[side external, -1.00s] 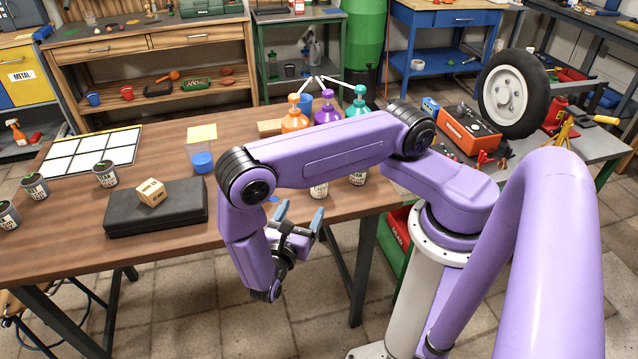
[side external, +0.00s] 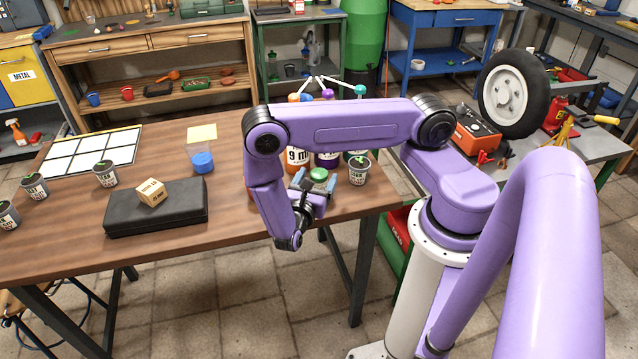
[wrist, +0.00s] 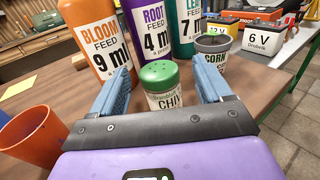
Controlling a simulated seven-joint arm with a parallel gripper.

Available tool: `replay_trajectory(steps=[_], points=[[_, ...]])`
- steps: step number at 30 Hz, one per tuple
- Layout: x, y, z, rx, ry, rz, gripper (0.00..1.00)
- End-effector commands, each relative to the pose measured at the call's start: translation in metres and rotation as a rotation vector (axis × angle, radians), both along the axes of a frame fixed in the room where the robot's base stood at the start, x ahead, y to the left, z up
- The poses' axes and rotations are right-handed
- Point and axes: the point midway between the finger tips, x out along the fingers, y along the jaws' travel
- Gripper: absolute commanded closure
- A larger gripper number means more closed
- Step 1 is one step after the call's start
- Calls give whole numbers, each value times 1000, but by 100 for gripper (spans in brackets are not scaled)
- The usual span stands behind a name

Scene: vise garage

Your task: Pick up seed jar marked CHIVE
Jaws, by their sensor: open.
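The seed jar marked CHIVE (wrist: 161,88) has a green perforated lid and a pale label, of which "CHIV" shows. It stands upright on the wooden table. In the wrist view my gripper (wrist: 158,85) is open, with one blue finger on each side of the jar, the jar appearing between or just beyond the fingertips. I cannot tell whether either finger touches it. In the side view the jar's green lid (side external: 319,175) shows between the fingers of my gripper (side external: 325,180); its body is mostly hidden.
A grey pot labelled CORN (wrist: 212,46) stands close right of the jar. Feed bottles BLOOM (wrist: 97,42), ROOT (wrist: 153,30) and another (wrist: 190,25) stand behind. An orange cup (wrist: 32,137) is at left. A black case (side external: 150,215) with a wooden block (side external: 151,192) lies farther left.

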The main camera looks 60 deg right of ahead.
Motion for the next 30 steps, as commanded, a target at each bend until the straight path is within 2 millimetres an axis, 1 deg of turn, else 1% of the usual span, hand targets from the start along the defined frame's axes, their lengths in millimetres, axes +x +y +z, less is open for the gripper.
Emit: replay_trajectory(steps=[3,9,13,20,21,23,24,25,30], points=[[4,-15,0,0,0,-6,22],[9,-35,0,1,0,-4,22],[10,-41,0,1,-1,-2,22],[11,-41,0,1,0,-1,22],[11,-41,0,1,0,-1,35],[11,-41,0,1,0,-1,54],[11,-41,0,1,0,-1,68],[11,-41,0,1,0,-1,77],[11,-41,0,1,0,-1,78]])
